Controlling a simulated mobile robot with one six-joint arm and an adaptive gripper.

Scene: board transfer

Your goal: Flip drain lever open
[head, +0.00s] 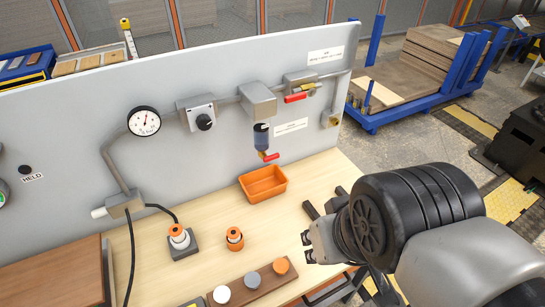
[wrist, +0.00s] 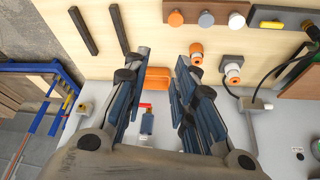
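The drain lever is a small red handle (head: 269,157) at the bottom of a blue filter bowl (head: 261,135) on the grey panel. In the wrist view the red lever (wrist: 146,105) and the bowl (wrist: 147,124) show between my fingers, farther off. The lever sticks out sideways to the right in the head view. My gripper (head: 308,248) is to the right of the lever, in front of the panel and apart from it. In the wrist view its fingers (wrist: 160,72) are spread, with nothing between them.
An orange bin (head: 264,184) sits below the bowl. A second red lever (head: 295,98) is higher on the panel by a brass fitting. Two dark bars (wrist: 83,31) lie on the table. A gauge (head: 144,121) and knob box (head: 201,117) are left of the bowl.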

